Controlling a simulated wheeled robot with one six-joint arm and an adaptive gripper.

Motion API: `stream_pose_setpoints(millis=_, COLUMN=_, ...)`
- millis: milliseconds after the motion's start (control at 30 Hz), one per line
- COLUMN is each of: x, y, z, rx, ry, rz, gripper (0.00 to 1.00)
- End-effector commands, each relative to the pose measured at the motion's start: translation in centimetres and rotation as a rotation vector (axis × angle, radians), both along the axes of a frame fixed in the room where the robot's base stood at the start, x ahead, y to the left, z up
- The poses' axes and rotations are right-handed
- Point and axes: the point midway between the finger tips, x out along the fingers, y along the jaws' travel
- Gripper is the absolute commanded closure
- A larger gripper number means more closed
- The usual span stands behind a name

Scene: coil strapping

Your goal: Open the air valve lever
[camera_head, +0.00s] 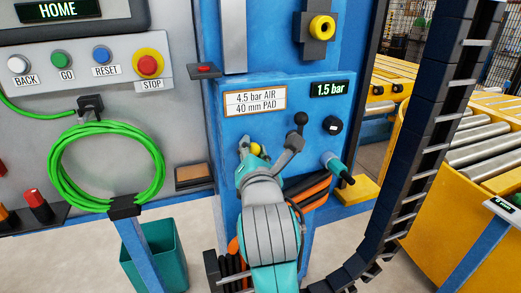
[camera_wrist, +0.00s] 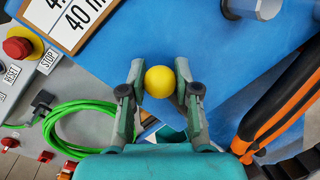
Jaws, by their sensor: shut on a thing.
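The yellow ball knob (camera_wrist: 160,81), which I take to be the end of the air valve lever, sits between the two fingers of my gripper (camera_wrist: 160,76) in the wrist view. The fingers are shut on it from both sides. In the head view the knob (camera_head: 255,149) shows just past my gripper (camera_head: 253,147), in front of the blue panel (camera_head: 225,132). The shaft of the lever is hidden behind the knob and fingers, so its angle cannot be told.
Above is the label "4.5 bar AIR 40 mm PAD" (camera_head: 255,101) and a display reading "1.5 bar" (camera_head: 329,89). A black knob (camera_head: 333,125) sits to the right. Orange and black hoses (camera_wrist: 275,110) hang close by. A coiled green hose (camera_head: 62,178) and red STOP button (camera_head: 149,65) are left.

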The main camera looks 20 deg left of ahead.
Motion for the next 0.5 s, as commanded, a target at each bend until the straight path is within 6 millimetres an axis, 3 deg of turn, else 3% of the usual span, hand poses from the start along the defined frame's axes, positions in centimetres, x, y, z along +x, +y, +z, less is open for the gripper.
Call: stream_pose_setpoints(millis=500, x=-0.47, y=0.75, z=-0.14, rx=-0.077, ry=-0.048, rz=0.002, gripper=1.0)
